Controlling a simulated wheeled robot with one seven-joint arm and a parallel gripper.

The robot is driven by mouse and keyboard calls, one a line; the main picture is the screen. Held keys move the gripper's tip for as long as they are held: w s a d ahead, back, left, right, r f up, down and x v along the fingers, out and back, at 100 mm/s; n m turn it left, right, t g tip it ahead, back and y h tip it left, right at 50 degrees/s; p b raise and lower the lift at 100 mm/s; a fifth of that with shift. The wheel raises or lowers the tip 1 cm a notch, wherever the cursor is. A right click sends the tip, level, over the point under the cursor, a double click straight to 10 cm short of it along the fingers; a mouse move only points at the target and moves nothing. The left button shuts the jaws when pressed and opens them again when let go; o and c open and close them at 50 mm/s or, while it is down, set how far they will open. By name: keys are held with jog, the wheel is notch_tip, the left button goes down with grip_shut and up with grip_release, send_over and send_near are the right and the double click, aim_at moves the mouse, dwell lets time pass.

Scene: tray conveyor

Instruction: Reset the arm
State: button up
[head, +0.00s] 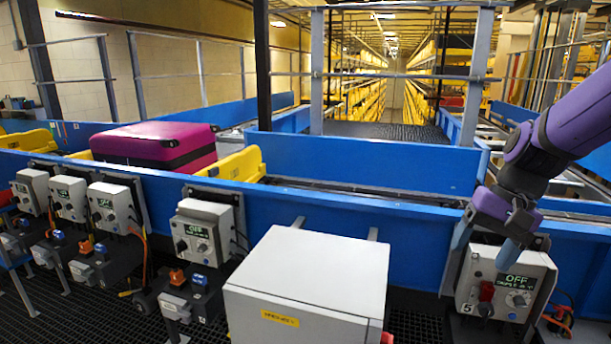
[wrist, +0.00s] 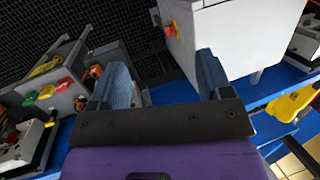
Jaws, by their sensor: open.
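My purple arm comes in from the right edge of the head view, with my gripper (head: 510,245) hanging down in front of the control box marked 5 (head: 505,284), which shows OFF. In the wrist view my gripper (wrist: 166,80) has its two blue-grey fingers apart with nothing between them. I cannot tell from the head view whether the fingers touch the box. Part of the box face is hidden behind the gripper.
A magenta suitcase (head: 155,144) lies in a yellow tray (head: 240,165) on the blue-railed conveyor (head: 330,210). A white cabinet (head: 309,278) stands in front, left of my gripper. Several more OFF control boxes (head: 202,231) line the rail at the left.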

jog(key=s+r+n+t+h, duration=0.1)
jog(key=s+r+n+t, duration=0.1)
jog(key=s+r, duration=0.2)
jog(key=s+r+n+t+h, duration=0.2)
jog(key=s+r, duration=0.3)
jog(key=s, duration=0.4)
jog(key=shift+s+d+r+t+h, duration=0.3)
jog(key=shift+s+d+t, duration=0.1)
jog(key=shift+t, duration=0.4)
jog(key=shift+o, duration=0.2)
dwell(0.6)
